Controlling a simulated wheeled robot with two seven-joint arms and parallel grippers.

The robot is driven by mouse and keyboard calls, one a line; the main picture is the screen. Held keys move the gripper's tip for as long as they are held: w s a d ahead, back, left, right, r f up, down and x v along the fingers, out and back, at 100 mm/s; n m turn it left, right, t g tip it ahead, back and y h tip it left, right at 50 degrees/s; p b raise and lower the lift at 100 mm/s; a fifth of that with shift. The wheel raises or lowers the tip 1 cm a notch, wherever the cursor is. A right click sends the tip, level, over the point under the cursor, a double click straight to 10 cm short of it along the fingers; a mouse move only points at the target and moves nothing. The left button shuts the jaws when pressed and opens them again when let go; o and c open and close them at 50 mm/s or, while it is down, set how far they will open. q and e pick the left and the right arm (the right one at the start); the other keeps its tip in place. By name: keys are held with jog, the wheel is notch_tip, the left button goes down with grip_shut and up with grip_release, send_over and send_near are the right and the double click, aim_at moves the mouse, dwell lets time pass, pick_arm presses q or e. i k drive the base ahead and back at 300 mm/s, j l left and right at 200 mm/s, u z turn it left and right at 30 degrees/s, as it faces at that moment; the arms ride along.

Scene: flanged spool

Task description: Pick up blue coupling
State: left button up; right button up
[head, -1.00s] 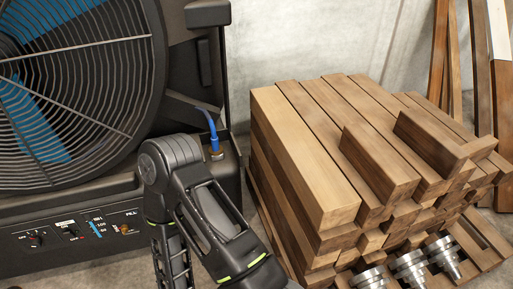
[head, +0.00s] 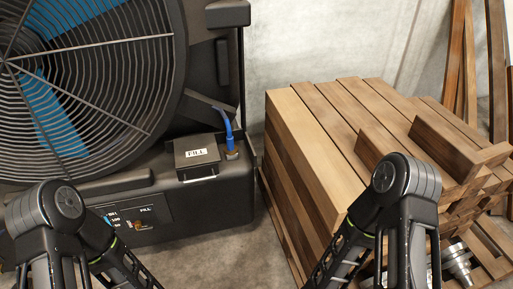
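The blue coupling (head: 229,130) is a small bent blue tube at the right end of the large black fan unit. Its lower end meets a brass-coloured fitting (head: 232,155) on the unit's top ledge. Nothing of mine touches it or covers it. My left arm is at the lower left and my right arm at the lower right, in front of the wood. Only arm links show; both grippers are outside the picture, so their fingers cannot be seen.
Stacked timber beams (head: 315,150) stand to the right, with metal flanged spools (head: 458,262) low at the right. Bare floor (head: 235,245) lies between the unit and the timber.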

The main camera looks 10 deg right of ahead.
aim_at(231, 149)
jog(key=z, duration=0.45)
jog(key=j+z, duration=0.3)
jog(key=z, duration=0.15)
jog(key=j+z, duration=0.55)
jog(key=z, duration=0.3)
jog(key=j+z, duration=0.3)
jog(key=z, duration=0.15)
jog(key=k+j+z, duration=0.1)
jog(key=k+j, duration=0.2)
jog(key=j, duration=0.2)
jog(key=k+j+z, duration=0.1)
jog(key=k+j, duration=0.2)
jog(key=j, duration=0.15)
jog(key=k+j+z, duration=0.15)
jog(key=k+j, duration=0.15)
jog(key=j, duration=0.15)
